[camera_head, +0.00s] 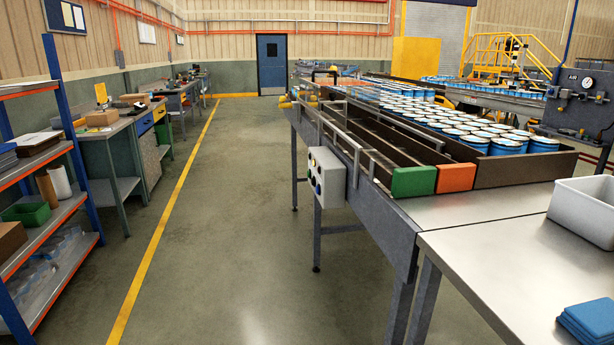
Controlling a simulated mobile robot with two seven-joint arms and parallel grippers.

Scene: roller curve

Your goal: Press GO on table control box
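The control box (326,176) is a light grey box on the left side of the conveyor table, near its front end. Several small buttons show on its left-facing side, with dark, yellow and blue colours among them. That side is seen at a steep angle, so I cannot read any label or tell which button is GO. Neither of my grippers is in view.
The conveyor table (428,209) stands right of centre, with rows of blue cans (470,134). A steel table (500,262) with a white bin (585,208) is at front right. Shelves (40,190) stand left. The floor (235,215) between is clear.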

